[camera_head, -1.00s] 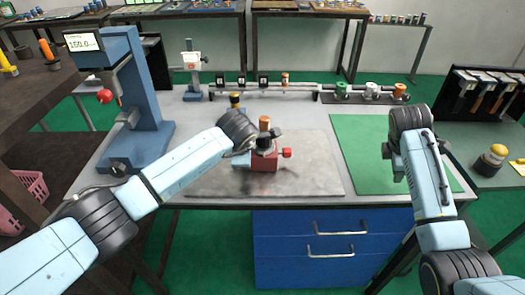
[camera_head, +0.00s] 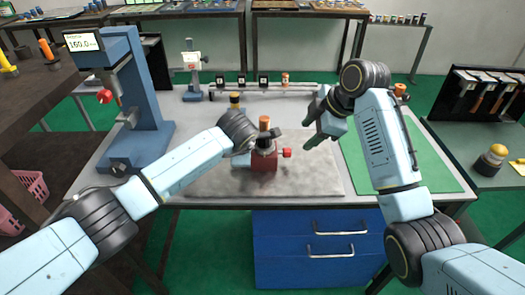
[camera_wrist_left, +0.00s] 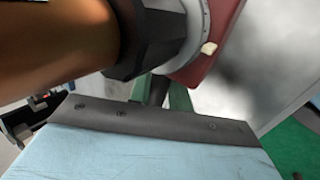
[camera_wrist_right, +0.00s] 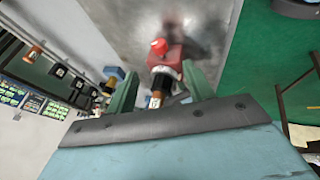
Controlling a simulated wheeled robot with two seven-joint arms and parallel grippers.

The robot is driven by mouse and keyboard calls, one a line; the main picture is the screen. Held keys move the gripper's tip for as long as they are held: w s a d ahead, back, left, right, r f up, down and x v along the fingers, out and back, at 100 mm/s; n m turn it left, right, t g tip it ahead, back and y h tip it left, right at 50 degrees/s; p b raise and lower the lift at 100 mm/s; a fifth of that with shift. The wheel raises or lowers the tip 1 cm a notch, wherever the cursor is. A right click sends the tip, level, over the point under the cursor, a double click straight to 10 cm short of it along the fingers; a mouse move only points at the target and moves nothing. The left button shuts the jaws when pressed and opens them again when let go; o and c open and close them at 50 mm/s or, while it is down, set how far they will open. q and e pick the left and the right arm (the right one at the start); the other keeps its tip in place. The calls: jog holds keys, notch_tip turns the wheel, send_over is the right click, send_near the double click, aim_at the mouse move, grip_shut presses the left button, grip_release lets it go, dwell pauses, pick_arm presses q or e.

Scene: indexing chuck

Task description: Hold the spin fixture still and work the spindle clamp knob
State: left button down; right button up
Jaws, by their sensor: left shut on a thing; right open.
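The spin fixture stands on a grey mat: a red base block (camera_head: 263,164), a black collar, and an upright copper-coloured post (camera_head: 264,124). A red knob (camera_head: 287,153) sticks out of its right side. My left gripper (camera_head: 251,147) is shut on the fixture from the left, at about collar height; its fingers are mostly hidden. The left wrist view shows the post (camera_wrist_left: 60,45), black collar and red base (camera_wrist_left: 207,62) close up. My right gripper (camera_head: 308,132) is open and empty, above and right of the knob. In the right wrist view the red knob (camera_wrist_right: 158,47) and fixture appear beyond its green fingers.
A blue press with a display (camera_head: 140,100) stands on the left. A rail with small numbered blocks (camera_head: 250,83) runs along the back. A green mat (camera_head: 425,165) lies on the right. The grey mat (camera_head: 315,175) is clear around the fixture.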

aim_at(290, 152)
jog(key=x, duration=1)
jog(key=shift+f, duration=0.1)
jog(key=shift+c, duration=0.4)
jog(key=c, duration=0.9)
jog(key=shift+s+d+f+n+t, duration=0.1)
jog(key=shift+s+n+t, duration=0.1)
jog(key=shift+t, duration=0.55)
jog(key=shift+s+f+n+t, duration=0.1)
jog(key=shift+f+n+t, duration=0.1)
jog(key=shift+t, duration=0.55)
jog(key=shift+c, duration=0.2)
jog(key=shift+s+t, duration=0.1)
jog(key=shift+t, duration=1)
jog(key=o, duration=1)
jog(key=shift+r+y, duration=0.1)
jog(key=shift+y, duration=0.2)
